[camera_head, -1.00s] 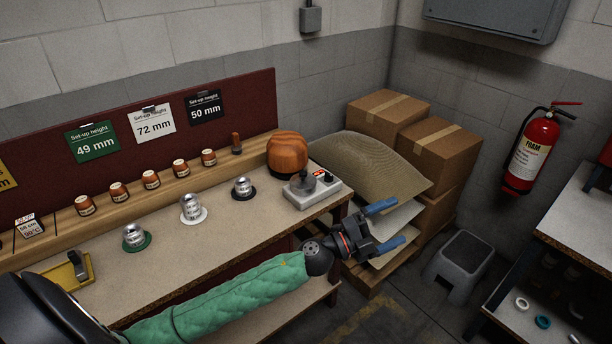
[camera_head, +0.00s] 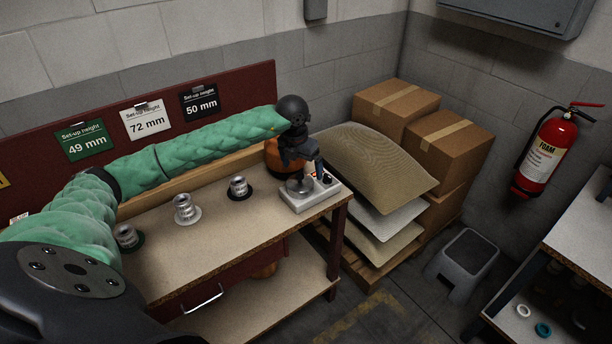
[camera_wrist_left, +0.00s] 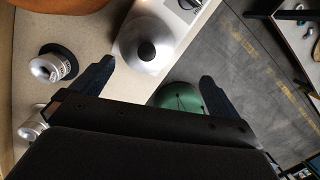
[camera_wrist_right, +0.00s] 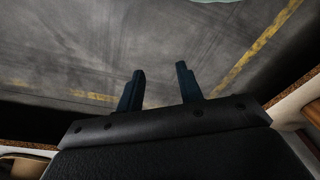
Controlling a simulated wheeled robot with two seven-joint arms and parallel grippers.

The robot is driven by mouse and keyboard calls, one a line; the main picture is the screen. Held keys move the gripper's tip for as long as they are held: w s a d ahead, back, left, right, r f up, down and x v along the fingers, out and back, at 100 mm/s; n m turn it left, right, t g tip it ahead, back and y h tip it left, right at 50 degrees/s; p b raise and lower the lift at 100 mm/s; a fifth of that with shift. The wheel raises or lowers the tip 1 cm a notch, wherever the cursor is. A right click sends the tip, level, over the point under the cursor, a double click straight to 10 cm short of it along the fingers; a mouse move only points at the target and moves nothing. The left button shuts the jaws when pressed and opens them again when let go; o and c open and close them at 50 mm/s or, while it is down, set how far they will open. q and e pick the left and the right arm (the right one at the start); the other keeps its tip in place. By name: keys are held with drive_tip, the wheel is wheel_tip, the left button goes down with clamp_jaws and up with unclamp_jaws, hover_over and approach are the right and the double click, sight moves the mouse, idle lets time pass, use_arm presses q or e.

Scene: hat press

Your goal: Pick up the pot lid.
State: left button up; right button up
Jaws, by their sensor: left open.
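The pot lid is a shiny grey disc (camera_wrist_left: 138,62) with a black knob (camera_wrist_left: 146,50); it sits on the white hot plate (camera_head: 313,201) at the bench's right end. In the head view the lid (camera_head: 299,187) is partly hidden by my gripper. My left gripper (camera_head: 305,176) is open and points down just above the lid. In the left wrist view its fingertips (camera_wrist_left: 156,70) are wide apart, with the knob between their lines and nothing gripped. My right gripper shows only in its wrist view (camera_wrist_right: 159,68), open and empty over the floor.
An orange-brown dome (camera_head: 278,158) stands right behind the hot plate, partly behind my left arm. Silver weights on coloured bases (camera_head: 186,209) stand left on the bench (camera_head: 215,240). Sacks (camera_head: 375,170) and boxes (camera_head: 396,105) are stacked on the right.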

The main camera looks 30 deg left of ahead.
sight(299, 175)
use_arm(q)
drive_tip(key=shift+w+a+r, duration=0.15)
drive_tip(key=shift+a+r, duration=0.2)
drive_tip(key=shift+a, duration=0.4)
drive_tip(key=shift+a+y, duration=0.2)
drive_tip(key=shift+y, duration=0.1)
drive_tip(key=shift+w+f+p, duration=0.2)
drive_tip(key=shift+f+p, duration=0.45)
drive_tip(key=shift+f, duration=0.6)
drive_tip(key=f+p, duration=0.1)
drive_tip(key=f, duration=0.1)
drive_tip(key=f+p, duration=0.1)
drive_tip(key=shift+w+d+f+p, duration=0.1)
drive_tip(key=shift+w+f+p, duration=0.2)
drive_tip(key=shift+f+p, duration=0.05)
drive_tip(key=shift+f, duration=0.6)
use_arm(e)
wheel_tip(299, 175, down, 10)
drive_tip(key=s+d, duration=0.1)
drive_tip(key=d, duration=0.2)
drive_tip(key=shift+s+t, duration=0.4)
use_arm(q)
drive_tip(key=c, duration=0.9)
